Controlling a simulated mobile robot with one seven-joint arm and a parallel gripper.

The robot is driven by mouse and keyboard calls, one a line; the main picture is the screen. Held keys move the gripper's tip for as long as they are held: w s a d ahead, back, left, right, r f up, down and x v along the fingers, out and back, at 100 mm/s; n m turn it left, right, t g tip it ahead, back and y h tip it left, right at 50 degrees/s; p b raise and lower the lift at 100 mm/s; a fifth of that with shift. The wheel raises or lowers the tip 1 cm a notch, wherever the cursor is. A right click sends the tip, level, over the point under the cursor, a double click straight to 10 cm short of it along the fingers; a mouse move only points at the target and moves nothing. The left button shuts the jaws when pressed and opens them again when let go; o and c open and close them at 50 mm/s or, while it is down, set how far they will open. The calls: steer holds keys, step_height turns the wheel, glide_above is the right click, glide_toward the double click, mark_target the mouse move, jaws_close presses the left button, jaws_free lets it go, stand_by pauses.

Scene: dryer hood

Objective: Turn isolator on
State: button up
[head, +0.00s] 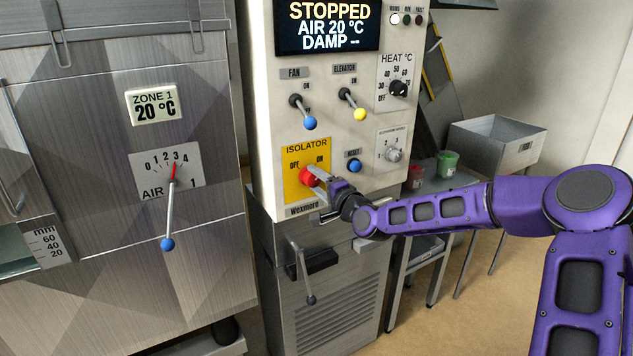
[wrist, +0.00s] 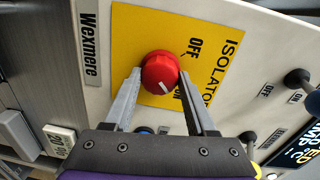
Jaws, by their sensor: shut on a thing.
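The isolator is a round red knob (head: 306,178) on a yellow plate (head: 293,197) marked OFF at left and ON at right, low on the white control panel. My gripper (head: 314,177) is shut on the knob, reaching in from the right and partly covering it. In the wrist view, the red knob (wrist: 158,70) sits between my two grey fingers, one on each side. A short white line on its face points toward the lower, ON side of the yellow plate (wrist: 130,30), not toward OFF. The ON label is partly hidden by a finger.
The display (head: 328,25) reads STOPPED. Above the isolator are the blue-tipped fan lever (head: 310,122) and yellow-tipped elevator lever (head: 359,114). A blue reset button (head: 354,166) sits close to my gripper. A blue-tipped air lever (head: 168,243) hangs at left. Red and green tubs stand behind my arm.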

steer(key=o, duration=1.4)
steer(key=shift+s, duration=0.1)
steer(key=p+v, duration=0.1)
steer(key=v, duration=1.6)
steer(key=shift+s+d, duration=0.1)
steer(key=shift+s, duration=0.05)
